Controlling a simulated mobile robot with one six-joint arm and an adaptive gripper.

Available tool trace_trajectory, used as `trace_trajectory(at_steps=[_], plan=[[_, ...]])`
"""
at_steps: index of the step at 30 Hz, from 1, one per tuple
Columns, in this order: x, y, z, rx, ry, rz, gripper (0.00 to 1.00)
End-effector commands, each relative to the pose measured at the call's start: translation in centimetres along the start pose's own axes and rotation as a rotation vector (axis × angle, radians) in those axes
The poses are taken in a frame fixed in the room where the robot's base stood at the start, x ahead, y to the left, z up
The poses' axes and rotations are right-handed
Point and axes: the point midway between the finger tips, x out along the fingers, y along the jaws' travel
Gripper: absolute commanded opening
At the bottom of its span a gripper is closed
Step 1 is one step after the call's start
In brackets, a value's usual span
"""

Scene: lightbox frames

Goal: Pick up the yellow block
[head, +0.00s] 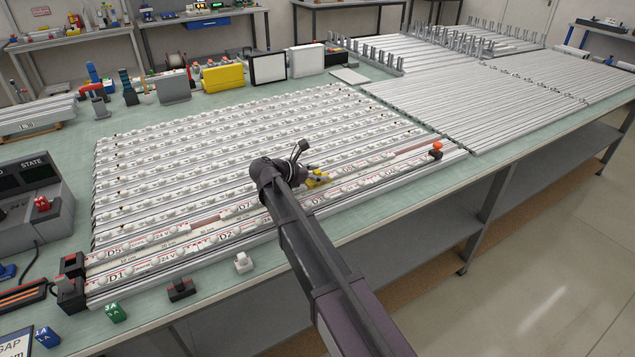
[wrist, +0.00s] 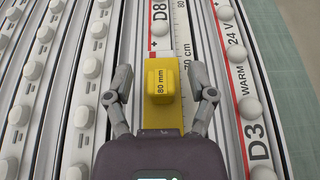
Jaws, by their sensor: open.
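The yellow block (wrist: 161,80), marked "80 mm", stands in the middle of the wrist view. A flat yellow part extends from it toward my gripper. It sits in a channel between lamp strips. My gripper (wrist: 160,85) is open, with one finger on each side of the block and a visible gap on both sides. In the head view, the block (head: 319,180) shows as a small yellow patch beside my gripper (head: 311,175), over the front strips. My arm partly hides that area, and the exact height of the fingers cannot be told.
Lamp strips (head: 230,150) with white domes lie close on both sides. A white scale strip (wrist: 180,35) runs beyond the block. A larger yellow case (head: 222,77) stands at the back.

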Motion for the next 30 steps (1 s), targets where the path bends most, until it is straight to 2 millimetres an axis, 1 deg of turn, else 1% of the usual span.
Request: trace_trajectory(at_steps=[3,17,18,20,21,23,24,25,30], plan=[[0.26,-0.01,0.01,0.0,0.0,0.0,0.71],[0.21,-0.02,0.03,0.0,0.0,0.0,0.71],[0.21,-0.02,0.03,0.0,0.0,0.0,0.66],[0.21,-0.01,0.03,0.0,0.0,0.0,0.48],[0.21,-0.01,0.03,0.0,0.0,0.0,0.36],[0.2,-0.01,0.03,0.0,0.0,0.0,0.18],[0.2,-0.01,0.03,0.0,0.0,0.0,0.06],[0.2,-0.01,0.03,0.0,0.0,0.0,0.0],[0.2,-0.01,0.03,0.0,0.0,0.0,0.0]])
